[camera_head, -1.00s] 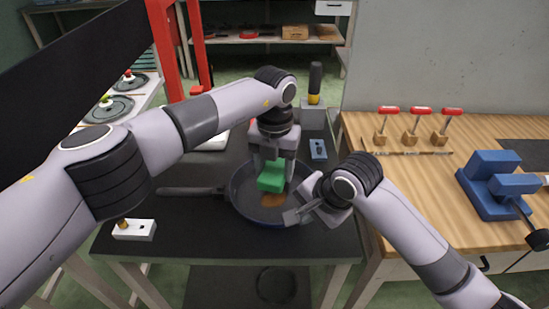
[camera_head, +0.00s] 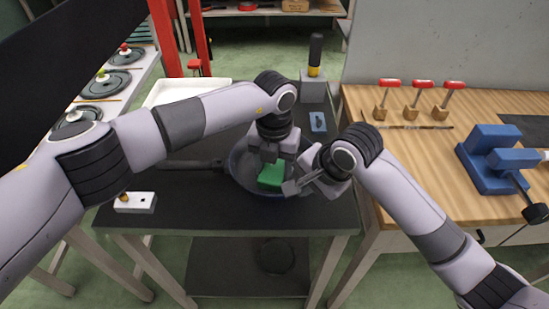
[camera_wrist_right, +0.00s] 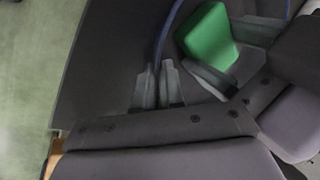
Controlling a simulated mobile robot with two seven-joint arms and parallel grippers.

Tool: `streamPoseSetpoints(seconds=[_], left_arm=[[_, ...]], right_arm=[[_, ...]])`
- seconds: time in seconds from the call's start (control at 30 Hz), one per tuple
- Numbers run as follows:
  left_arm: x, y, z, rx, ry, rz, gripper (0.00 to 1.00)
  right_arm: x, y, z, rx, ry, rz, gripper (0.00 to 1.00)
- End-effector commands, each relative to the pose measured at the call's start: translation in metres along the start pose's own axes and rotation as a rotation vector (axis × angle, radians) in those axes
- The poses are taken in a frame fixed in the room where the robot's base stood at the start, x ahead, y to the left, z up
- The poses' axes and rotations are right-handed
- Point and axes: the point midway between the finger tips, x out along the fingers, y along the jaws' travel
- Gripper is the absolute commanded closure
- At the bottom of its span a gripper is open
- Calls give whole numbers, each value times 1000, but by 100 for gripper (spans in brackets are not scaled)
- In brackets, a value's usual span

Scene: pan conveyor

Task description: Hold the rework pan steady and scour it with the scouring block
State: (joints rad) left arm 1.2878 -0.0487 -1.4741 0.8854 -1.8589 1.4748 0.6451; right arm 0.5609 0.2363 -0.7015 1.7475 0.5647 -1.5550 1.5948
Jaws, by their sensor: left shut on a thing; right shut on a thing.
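The rework pan (camera_head: 239,180) is dark with a bluish rim and lies on the black table. Its handle (camera_head: 190,164) points left. My left gripper (camera_head: 271,160) is shut on the green scouring block (camera_head: 271,176), inside the pan; contact with the pan floor is hard to tell. The block also shows in the right wrist view (camera_wrist_right: 208,38). My right gripper (camera_head: 293,187) is shut on the pan's rim at its front right. Its fingers show in the right wrist view (camera_wrist_right: 160,86). The grippers hide much of the pan's interior.
A small white block with a brass knob (camera_head: 135,202) sits at the table's front left. A blue plate (camera_head: 318,122) and a grey stand with a black-and-yellow handle (camera_head: 314,88) stand behind the pan. A white tray (camera_head: 188,90) lies back left. A wooden bench (camera_head: 420,155) adjoins right.

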Motion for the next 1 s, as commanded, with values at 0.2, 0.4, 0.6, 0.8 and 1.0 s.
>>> streamPoseSetpoints(seconds=[0.2, 0.4, 0.6, 0.8, 1.0], left_arm=[[0, 4, 15, -4, 2, 2, 71], [0, 8, 28, -4, 2, 0, 71], [-4, 11, 36, 0, 0, 0, 71], [-32, 11, 35, 1, 0, 1, 71], [-50, 11, 36, 0, -1, 1, 71]], right_arm=[[0, -1, 0, 0, 0, -3, 100], [-1, -1, 0, 0, 0, -3, 100], [0, -1, 0, -1, 0, -3, 100], [0, -1, 0, 0, -1, -2, 100], [0, -1, 0, 0, -1, -2, 100]])
